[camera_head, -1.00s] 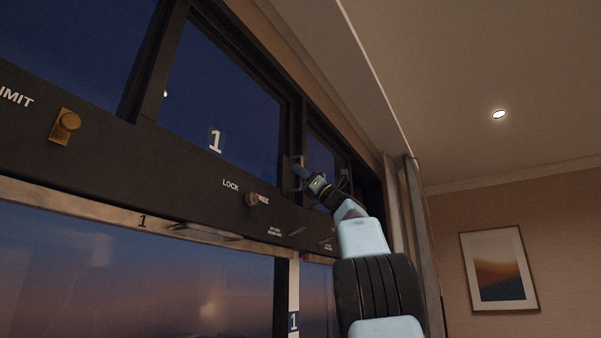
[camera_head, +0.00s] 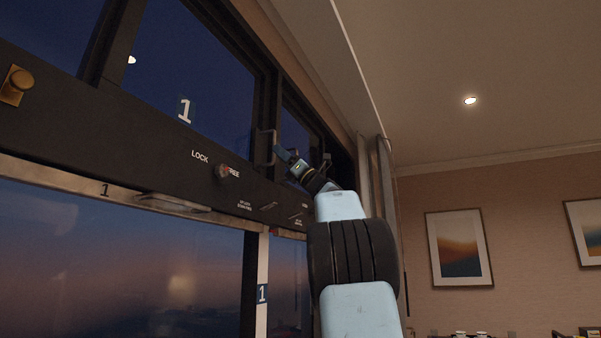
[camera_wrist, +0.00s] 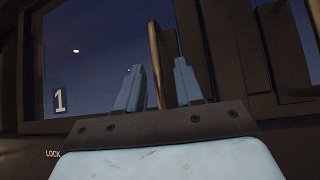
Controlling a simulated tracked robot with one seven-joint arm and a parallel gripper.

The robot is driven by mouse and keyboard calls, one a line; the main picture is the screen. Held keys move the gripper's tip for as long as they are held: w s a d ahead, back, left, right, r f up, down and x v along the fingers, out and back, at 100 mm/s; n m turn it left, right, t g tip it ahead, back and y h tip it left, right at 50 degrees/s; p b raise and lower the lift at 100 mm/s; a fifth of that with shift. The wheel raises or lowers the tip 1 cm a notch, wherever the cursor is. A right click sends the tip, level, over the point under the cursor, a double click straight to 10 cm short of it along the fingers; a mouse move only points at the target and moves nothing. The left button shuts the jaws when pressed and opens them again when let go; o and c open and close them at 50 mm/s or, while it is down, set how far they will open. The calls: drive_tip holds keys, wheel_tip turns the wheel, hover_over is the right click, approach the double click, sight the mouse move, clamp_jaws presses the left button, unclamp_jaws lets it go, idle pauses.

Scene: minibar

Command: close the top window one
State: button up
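The top window marked 1 (camera_head: 196,80) is a dark glass pane in a black frame, at upper left in the head view. It also shows in the wrist view (camera_wrist: 95,50). Its upright handle (camera_head: 266,147) is on the pane's right frame edge. My gripper (camera_head: 280,152) is close beside the handle in the head view. In the wrist view my two blue fingers stand apart, with the handle bar (camera_wrist: 156,60) showing between them. A gap shows beside the bar, so the fingers look open around or just before it. Whether they touch it is unclear.
Below the window runs a black panel with a LOCK/FREE knob (camera_head: 221,172) and a brass knob (camera_head: 16,85). A lower window with a metal rail (camera_head: 60,178) is beneath. A curtain (camera_head: 385,185) hangs right of my arm. Framed pictures (camera_head: 459,248) hang on the far wall.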

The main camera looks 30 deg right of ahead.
drive_tip(key=v, duration=1)
drive_tip(key=shift+m, duration=0.3)
drive_tip(key=s+a+f+n+g+h, duration=0.1)
drive_tip(key=s+a+f+n+h, duration=0.15)
drive_tip(key=f+n+h, duration=0.7)
drive_tip(key=s+a+f+n+g+h, duration=0.15)
drive_tip(key=a+f+n+h, duration=0.35)
drive_tip(key=f+n, duration=0.65)
drive_tip(key=s+a+f+n+g+h, duration=0.1)
drive_tip(key=s+a+f+n+h, duration=0.15)
drive_tip(key=f+n+h, duration=0.8)
drive_tip(key=s+a+f+m+g+y, duration=0.2)
drive_tip(key=s+a+f+g, duration=0.3)
drive_tip(key=s+f, duration=0.6)
drive_tip(key=s+a+f+m+g+y, duration=0.2)
drive_tip(key=s+a+f+g+y, duration=0.2)
drive_tip(key=s+a+f, duration=0.4)
drive_tip(key=s+f+g, duration=0.1)
drive_tip(key=s+f, duration=0.3)
drive_tip(key=f, duration=0.2)
drive_tip(key=shift+a, duration=0.2)
